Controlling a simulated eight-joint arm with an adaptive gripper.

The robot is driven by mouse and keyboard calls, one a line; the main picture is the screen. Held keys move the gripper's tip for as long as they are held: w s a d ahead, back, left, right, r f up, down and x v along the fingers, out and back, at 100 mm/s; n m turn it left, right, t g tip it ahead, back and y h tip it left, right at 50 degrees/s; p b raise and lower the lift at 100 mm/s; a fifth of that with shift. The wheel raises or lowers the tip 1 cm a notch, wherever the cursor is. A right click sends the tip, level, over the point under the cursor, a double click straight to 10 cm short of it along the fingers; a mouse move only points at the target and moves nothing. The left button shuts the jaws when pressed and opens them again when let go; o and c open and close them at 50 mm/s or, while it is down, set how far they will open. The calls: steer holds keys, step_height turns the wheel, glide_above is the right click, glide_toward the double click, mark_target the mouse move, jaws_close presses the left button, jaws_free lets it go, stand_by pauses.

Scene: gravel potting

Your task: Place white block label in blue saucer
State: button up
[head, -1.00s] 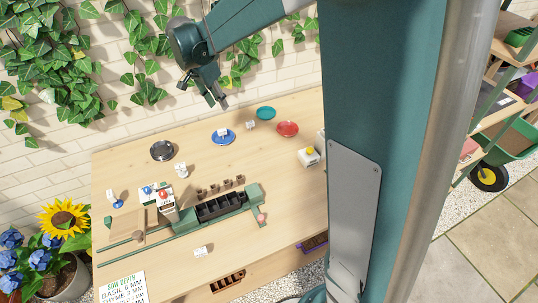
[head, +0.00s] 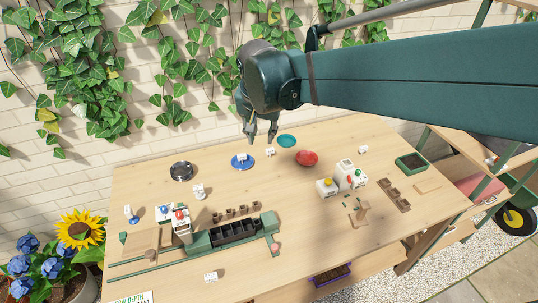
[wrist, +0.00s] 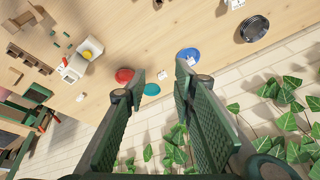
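The blue saucer (head: 236,164) lies toward the back of the table, with a small white label block (head: 241,156) on it. Another white label block (head: 270,152) stands on the bare wood to its right, near the teal saucer (head: 287,141). My gripper (head: 262,139) is in the air above the back of the table, fingers apart and empty. In the wrist view the blue saucer (wrist: 189,53) and the loose white block (wrist: 165,75) show beyond the open fingers (wrist: 160,82). The marks on the blocks are too small to read.
A red saucer (head: 306,158) and a black saucer (head: 181,171) flank the blue one. Other white blocks stand at the front (head: 210,276) and back right (head: 363,149). A green tray rail (head: 200,245) and dispensers (head: 327,187) occupy the front and right. A brick wall stands behind.

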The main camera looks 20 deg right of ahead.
steer(key=s+f+n+t, duration=0.1)
steer(key=s+n, duration=0.2)
steer(key=s, duration=0.6)
steer(key=s+f+n+t+y, duration=0.1)
steer(key=s+n, duration=0.3)
steer(key=s, duration=0.6)
steer(key=shift+s+d+f+t, duration=0.25)
steer(key=shift+d+f+t, duration=0.05)
steer(key=shift+t, duration=0.3)
